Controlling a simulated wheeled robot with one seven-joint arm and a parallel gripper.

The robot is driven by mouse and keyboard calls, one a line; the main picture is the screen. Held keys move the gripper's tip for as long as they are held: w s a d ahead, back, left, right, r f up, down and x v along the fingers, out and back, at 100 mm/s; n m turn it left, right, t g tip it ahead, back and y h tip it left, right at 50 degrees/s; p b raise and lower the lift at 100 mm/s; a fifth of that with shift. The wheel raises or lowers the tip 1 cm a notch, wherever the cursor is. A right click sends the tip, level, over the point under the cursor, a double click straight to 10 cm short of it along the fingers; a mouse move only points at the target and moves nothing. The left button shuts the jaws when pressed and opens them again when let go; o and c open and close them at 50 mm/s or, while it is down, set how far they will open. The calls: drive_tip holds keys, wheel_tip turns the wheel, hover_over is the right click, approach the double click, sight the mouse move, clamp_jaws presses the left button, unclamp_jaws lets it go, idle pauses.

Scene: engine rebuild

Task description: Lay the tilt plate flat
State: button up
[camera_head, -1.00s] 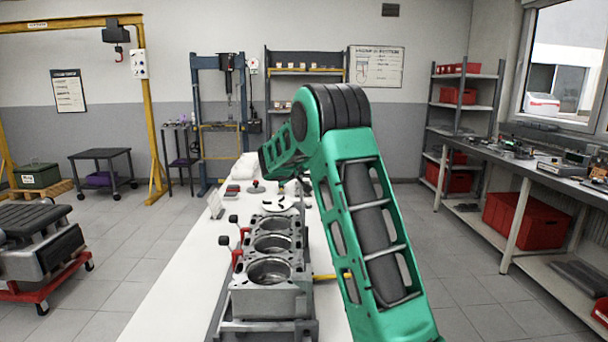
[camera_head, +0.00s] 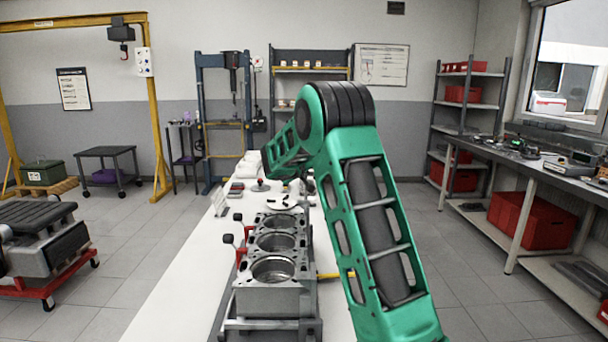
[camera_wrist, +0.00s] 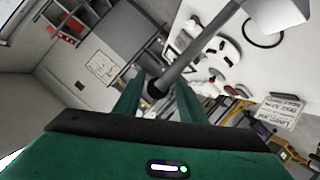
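An engine block (camera_head: 272,297) with open round bores stands on a grey frame (camera_head: 268,326) on the white bench. Red-based levers with black knobs (camera_head: 228,239) stand on its left side. I cannot tell for sure which part is the tilt plate. My gripper is hidden behind my green arm in the head view. In the wrist view my gripper (camera_wrist: 160,82) has its two green fingers apart. A grey rod (camera_wrist: 195,55) with a black end (camera_wrist: 156,89) runs from a pale block (camera_wrist: 282,12) to between the fingers. The fingers do not appear closed on it.
The white bench (camera_head: 180,300) holds a white piece with dark openings (camera_head: 283,201) and a small sign (camera_head: 135,205), seen in the wrist view as a lettered card (camera_wrist: 281,109). A yellow bar (camera_head: 328,276) sticks out right of the block.

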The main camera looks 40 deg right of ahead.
drive_tip(key=v, duration=1)
drive_tip(key=shift+s+a, duration=0.15)
drive_tip(key=shift+s, duration=0.05)
drive_tip(key=s+a+f+m+g+y, duration=0.1)
drive_tip(key=s+f+m+g+y, duration=0.15)
drive_tip(key=s, duration=0.95)
drive_tip(key=s+a+f+m+g+y, duration=0.1)
drive_tip(key=s+f+g+y, duration=0.2)
drive_tip(key=s, duration=1)
drive_tip(key=s+a+f+g+y, duration=0.1)
drive_tip(key=s+a+f, duration=0.2)
drive_tip(key=s, duration=0.5)
drive_tip(key=s+a+f+g+y, duration=0.1)
drive_tip(key=s+a+f+y, duration=0.1)
drive_tip(key=s+a, duration=0.4)
drive_tip(key=s+a+f+g+y, duration=0.2)
drive_tip(key=s+a, duration=0.3)
drive_tip(key=s, duration=0.7)
drive_tip(key=shift+f+m, duration=0.35)
drive_tip(key=shift+f, duration=0.55)
drive_tip(key=shift+s, duration=0.1)
